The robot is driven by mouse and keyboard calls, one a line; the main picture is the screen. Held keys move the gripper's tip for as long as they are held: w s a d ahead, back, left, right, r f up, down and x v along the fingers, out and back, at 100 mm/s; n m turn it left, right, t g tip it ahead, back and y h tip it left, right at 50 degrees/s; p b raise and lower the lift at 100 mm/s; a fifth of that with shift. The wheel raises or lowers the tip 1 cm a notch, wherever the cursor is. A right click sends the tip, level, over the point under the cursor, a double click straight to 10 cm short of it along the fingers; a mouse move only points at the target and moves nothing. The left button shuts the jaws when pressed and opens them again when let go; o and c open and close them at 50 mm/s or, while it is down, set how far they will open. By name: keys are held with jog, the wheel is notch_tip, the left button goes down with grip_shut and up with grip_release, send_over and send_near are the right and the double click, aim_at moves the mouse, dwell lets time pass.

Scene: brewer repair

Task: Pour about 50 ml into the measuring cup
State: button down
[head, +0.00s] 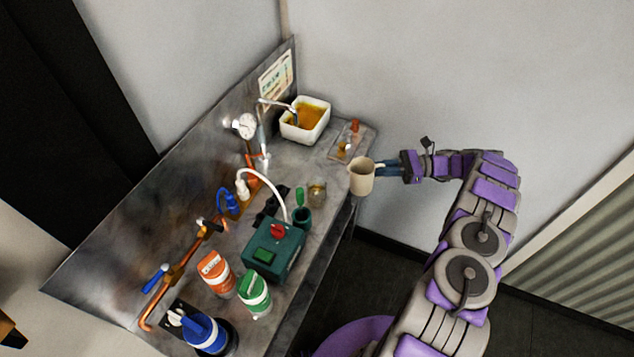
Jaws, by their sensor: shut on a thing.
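My gripper (385,167) is shut on a beige mug (361,178), at the handle on its right side. The mug is held roughly upright near the right edge of the bench. Its contents cannot be made out. A small clear glass vessel (317,194), which looks like the measuring cup, stands on the bench to the left of and below the mug in the picture. It seems to have some yellowish tint inside, but its level and markings are too small to read. The mug and the glass are apart.
A metal bench (318,263) carries a white basin (305,120) of amber liquid, a small tray (353,140), and a green machine (274,249) with a white hose. Orange (217,273), green (255,293) and blue (205,334) containers stand nearer. Copper pipes and a gauge (245,125) line the back panel.

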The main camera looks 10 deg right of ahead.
jog(key=shift+y+p, duration=0.3)
jog(key=shift+p, duration=0.05)
dwell(1.5)
dwell(0.6)
